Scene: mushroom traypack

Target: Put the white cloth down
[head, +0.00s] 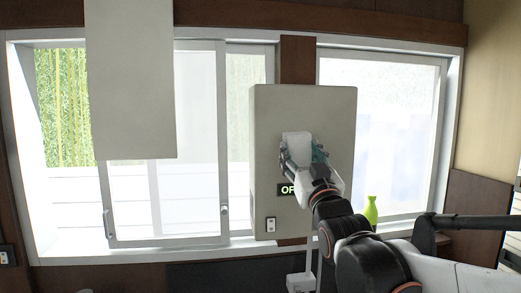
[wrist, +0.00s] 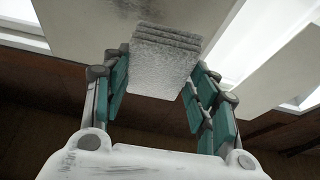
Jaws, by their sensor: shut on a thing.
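The white cloth (head: 297,140) is in front of the beige box on the window wall in the head view. My gripper (head: 303,155) is shut on it and raised against or close to the box face. In the wrist view the folded, layered cloth (wrist: 160,65) sits between the teal finger pads of my gripper (wrist: 155,85). Its far end is at the pale panel; I cannot tell if it touches. The lower part of the cloth is hidden by my gripper in the head view.
A dark smudge (wrist: 125,8) marks the panel. A green bottle (head: 370,211) stands at the right by the window. Another pale panel (head: 130,80) hangs at upper left.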

